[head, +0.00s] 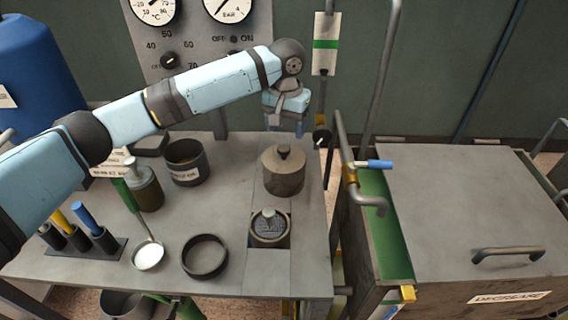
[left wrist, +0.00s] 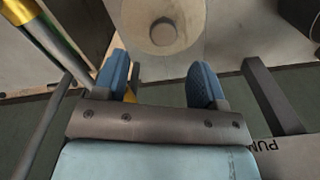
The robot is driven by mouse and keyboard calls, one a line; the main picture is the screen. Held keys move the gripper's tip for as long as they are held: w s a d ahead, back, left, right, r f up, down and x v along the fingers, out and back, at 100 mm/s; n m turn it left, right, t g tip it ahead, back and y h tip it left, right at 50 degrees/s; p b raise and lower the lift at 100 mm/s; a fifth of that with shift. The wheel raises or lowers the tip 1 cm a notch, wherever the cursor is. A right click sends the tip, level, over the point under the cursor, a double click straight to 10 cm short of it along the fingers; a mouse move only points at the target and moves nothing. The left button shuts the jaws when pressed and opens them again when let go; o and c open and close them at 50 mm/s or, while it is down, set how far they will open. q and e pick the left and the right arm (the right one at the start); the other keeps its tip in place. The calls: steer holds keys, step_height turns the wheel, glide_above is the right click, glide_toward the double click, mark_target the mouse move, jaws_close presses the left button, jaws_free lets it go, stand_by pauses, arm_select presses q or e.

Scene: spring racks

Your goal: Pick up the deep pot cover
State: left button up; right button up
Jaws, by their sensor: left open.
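A grey-brown round cover (head: 283,178) with a dark knob on top sits on the table, right of centre; I take it as the deep pot cover. A smaller pot (head: 268,230) with a pale-knobbed, grated top sits in front of it. My left gripper (head: 286,126) points down, open and empty, above and behind the large cover, apart from it. In the left wrist view the blue fingertips (left wrist: 160,82) are spread, and a round cover with a knob (left wrist: 163,33) shows beyond them, near the top edge. My right gripper is not in view.
Upright pipes (head: 345,155) and a green-lined tank (head: 390,235) stand right of the table. A gauge panel (head: 180,45) is behind.

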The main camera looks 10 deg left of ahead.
mark_target(284, 147)
arm_select(q)
steer(key=shift+w+f, duration=0.1)
steer(key=shift+f, duration=0.8)
steer(key=f, duration=0.4)
steer(key=shift+s+a, duration=0.25)
steer(key=shift+s, duration=0.05)
steer(key=shift+f, duration=0.6)
jaws_close()
